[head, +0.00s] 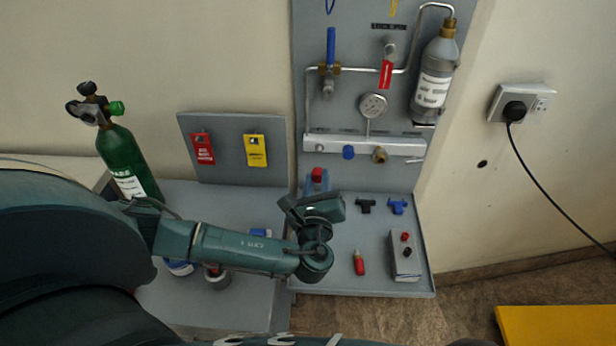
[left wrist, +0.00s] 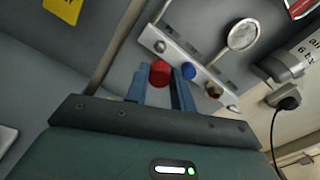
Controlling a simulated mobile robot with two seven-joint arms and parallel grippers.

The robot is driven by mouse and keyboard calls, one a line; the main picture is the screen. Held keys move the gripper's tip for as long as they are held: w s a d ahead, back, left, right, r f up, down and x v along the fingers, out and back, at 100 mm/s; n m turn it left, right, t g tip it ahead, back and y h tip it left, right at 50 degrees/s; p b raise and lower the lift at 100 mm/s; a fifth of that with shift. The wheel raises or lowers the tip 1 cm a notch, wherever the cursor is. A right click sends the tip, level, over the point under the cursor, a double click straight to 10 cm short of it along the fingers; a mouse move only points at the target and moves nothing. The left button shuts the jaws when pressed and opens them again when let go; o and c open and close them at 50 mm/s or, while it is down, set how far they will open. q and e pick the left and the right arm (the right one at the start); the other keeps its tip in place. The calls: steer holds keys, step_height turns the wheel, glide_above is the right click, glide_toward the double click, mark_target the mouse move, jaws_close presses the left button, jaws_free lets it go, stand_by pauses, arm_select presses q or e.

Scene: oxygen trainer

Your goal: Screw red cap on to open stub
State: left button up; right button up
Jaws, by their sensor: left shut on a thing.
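My left gripper (head: 316,183) is shut on the red cap (head: 318,174), which sits between the tips of its blue fingers. In the left wrist view the red cap (left wrist: 160,72) shows between the fingers (left wrist: 160,86). The pale manifold bar (head: 400,147) is on the grey wall panel, just above and beyond the cap. At its left end is a small pale stub (head: 318,148), which also shows in the left wrist view (left wrist: 160,47). The cap looks apart from this stub. My right gripper is not in view.
A blue cap (head: 348,152) and a brass fitting (head: 380,155) sit farther right on the bar. A gauge (head: 373,105) and grey bottle (head: 433,80) are above. The shelf holds black and blue T-shaped pieces, a red-handled item (head: 359,262) and a grey box (head: 405,262).

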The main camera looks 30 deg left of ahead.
mark_target(317, 179)
arm_select(q)
steer(key=shift+s+d, duration=0.1)
steer(key=shift+s, duration=0.05)
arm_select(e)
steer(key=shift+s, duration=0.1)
arm_select(q)
steer(key=shift+r, duration=0.1)
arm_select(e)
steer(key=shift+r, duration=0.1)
arm_select(q)
steer(key=shift+r+p, duration=0.1)
steer(key=shift+p, duration=0.3)
steer(key=shift+w+a+b, duration=0.2)
steer(key=shift+b, duration=0.1)
steer(key=shift+b+x, duration=0.6)
steer(key=shift+x, duration=2.15)
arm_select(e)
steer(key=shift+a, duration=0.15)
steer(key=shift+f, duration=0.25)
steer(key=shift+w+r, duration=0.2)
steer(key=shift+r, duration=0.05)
